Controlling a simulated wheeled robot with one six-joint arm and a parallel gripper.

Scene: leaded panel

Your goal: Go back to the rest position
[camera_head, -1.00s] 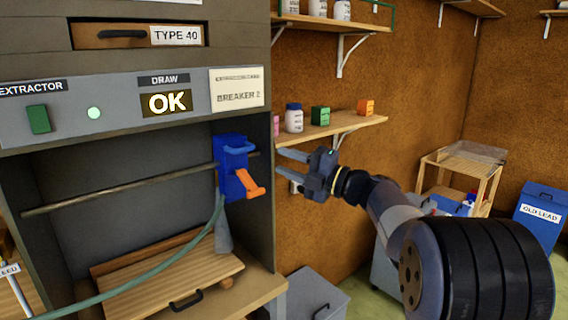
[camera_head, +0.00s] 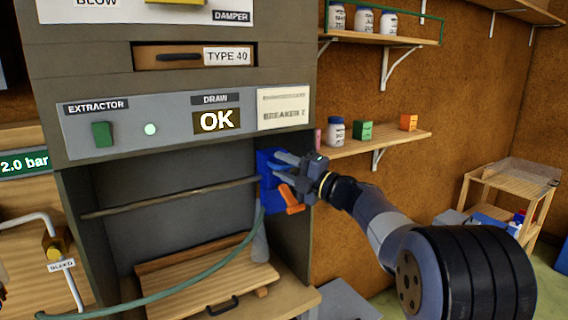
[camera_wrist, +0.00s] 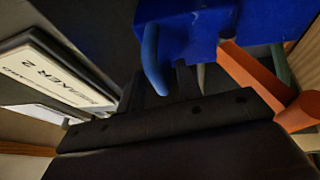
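My gripper (camera_head: 280,166) is at the right front edge of the cabinet (camera_head: 295,80), in front of a blue tool (camera_head: 266,185) with an orange lever (camera_head: 289,200). I cannot tell whether the fingers touch the tool. In the head view my gripper covers part of the tool.
A green hose (camera_head: 185,277) runs from the tool to the lower left. A rod (camera_head: 170,197) crosses the cabinet opening above a wooden board (camera_head: 200,285). A shelf (camera_head: 390,142) with small containers is right of my gripper. A wooden stand (camera_head: 485,195) is farther right.

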